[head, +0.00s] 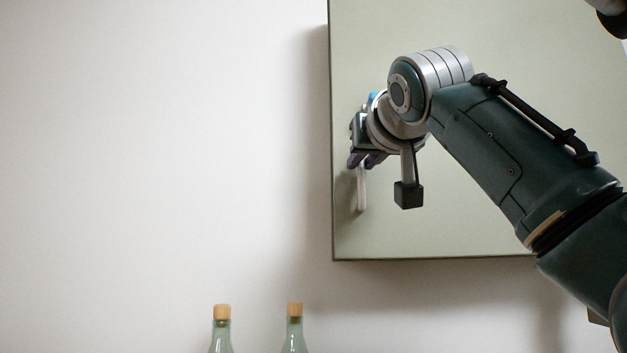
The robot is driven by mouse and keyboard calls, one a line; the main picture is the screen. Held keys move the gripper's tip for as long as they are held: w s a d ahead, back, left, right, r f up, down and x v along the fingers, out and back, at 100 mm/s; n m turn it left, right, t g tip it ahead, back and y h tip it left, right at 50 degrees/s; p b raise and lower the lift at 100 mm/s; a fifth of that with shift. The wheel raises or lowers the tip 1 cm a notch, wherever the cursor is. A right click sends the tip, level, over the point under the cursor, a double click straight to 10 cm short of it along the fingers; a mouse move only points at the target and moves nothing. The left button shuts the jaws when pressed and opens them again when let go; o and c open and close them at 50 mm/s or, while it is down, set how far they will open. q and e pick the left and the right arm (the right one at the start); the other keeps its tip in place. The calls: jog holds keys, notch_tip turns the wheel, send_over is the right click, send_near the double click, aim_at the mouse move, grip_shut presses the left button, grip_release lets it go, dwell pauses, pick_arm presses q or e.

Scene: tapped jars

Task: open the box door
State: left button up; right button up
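The box (480,225) hangs on the wall at the upper right of the head view, with a flat pale grey-green door. The door looks shut; no gap shows at its left or lower edge. A slim pale upright handle (361,195) sits near the door's left edge. My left gripper is out of view.
Two pale green glass bottles with cork stoppers, a left one (222,335) and a right one (294,335), stand below and left of the box, cut off by the lower picture edge. The wall left of the box is bare. My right arm covers much of the door.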

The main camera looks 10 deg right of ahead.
grip_shut()
dwell(1.0)
